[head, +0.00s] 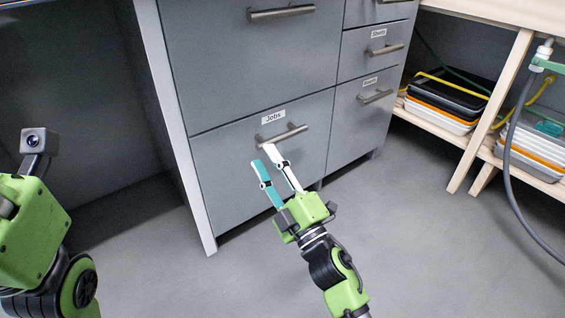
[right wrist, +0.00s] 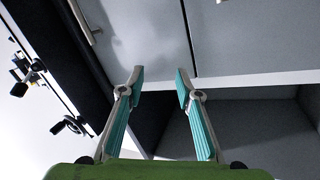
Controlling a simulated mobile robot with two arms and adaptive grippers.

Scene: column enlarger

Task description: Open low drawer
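The low drawer (head: 240,161), labelled "Jobs", is the bottom left front of a grey cabinet and looks shut. Its bar handle (head: 282,136) runs across the upper part of the front. My right gripper (head: 263,157) is open and empty, with its teal and white fingers just below the handle in the picture. I cannot tell whether a fingertip touches it. In the right wrist view the fingers (right wrist: 159,72) stand apart with nothing between them, and a handle (right wrist: 86,22) shows at the upper left. My left wrist is at the left edge of the head view; its fingers cannot be made out.
A larger drawer (head: 250,75) sits above, and smaller labelled drawers (head: 362,115) stand to the right. A wooden shelf (head: 440,117) with stacked trays (head: 440,100) and a hanging grey cable (head: 510,170) are at the right. The floor (head: 430,250) in front is clear.

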